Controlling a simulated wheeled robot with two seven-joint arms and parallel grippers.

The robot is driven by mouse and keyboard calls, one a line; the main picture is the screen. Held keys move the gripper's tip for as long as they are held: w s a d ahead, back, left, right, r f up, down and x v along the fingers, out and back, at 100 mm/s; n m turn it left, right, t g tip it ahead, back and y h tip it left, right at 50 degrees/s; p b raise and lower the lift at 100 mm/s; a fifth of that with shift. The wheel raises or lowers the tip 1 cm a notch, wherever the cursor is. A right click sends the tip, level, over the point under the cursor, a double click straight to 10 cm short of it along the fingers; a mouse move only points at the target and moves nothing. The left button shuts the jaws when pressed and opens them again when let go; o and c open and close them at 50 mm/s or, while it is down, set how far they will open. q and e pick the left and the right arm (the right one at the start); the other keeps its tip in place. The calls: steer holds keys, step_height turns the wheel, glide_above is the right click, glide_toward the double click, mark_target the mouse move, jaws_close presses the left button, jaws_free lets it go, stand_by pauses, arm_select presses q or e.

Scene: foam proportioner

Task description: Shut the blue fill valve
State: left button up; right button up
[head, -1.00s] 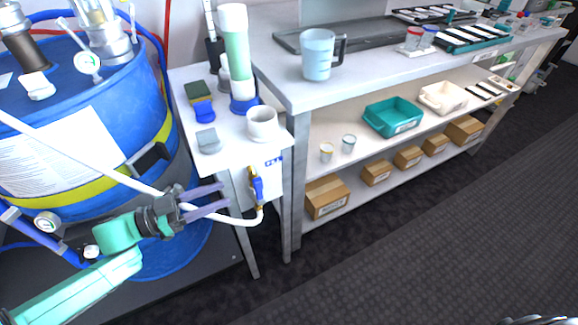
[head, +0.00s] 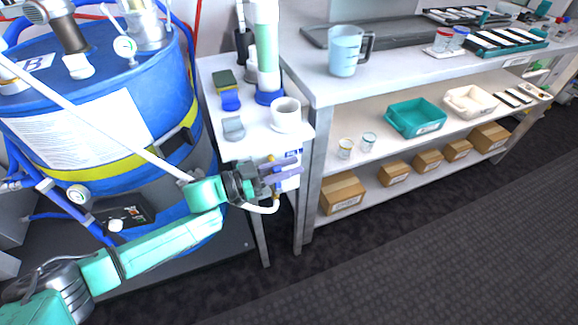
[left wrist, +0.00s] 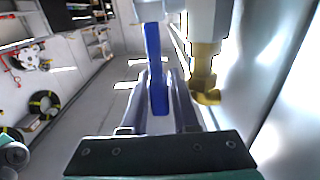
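The blue fill valve has a blue lever (left wrist: 154,75) and a brass body (left wrist: 205,78), seen in the left wrist view. The lever hangs lengthwise between the two fingers of my left gripper (left wrist: 162,100), and the brass body lies just right of them. In the head view my left gripper (head: 284,171) is at the front of the small white stand, its two fingers apart, and it hides most of the valve. A white hose (head: 262,209) curves below it. I cannot tell whether a finger touches the lever. My right gripper is out of view.
A blue drum (head: 130,90) with a yellow band stands left of the small white stand (head: 256,148), which carries a white cup (head: 286,113) and a sponge. A workbench (head: 395,75) with bins and boxes is to the right. The dark floor in front is clear.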

arm_select(q)
jaws_close()
stand_by(1.2)
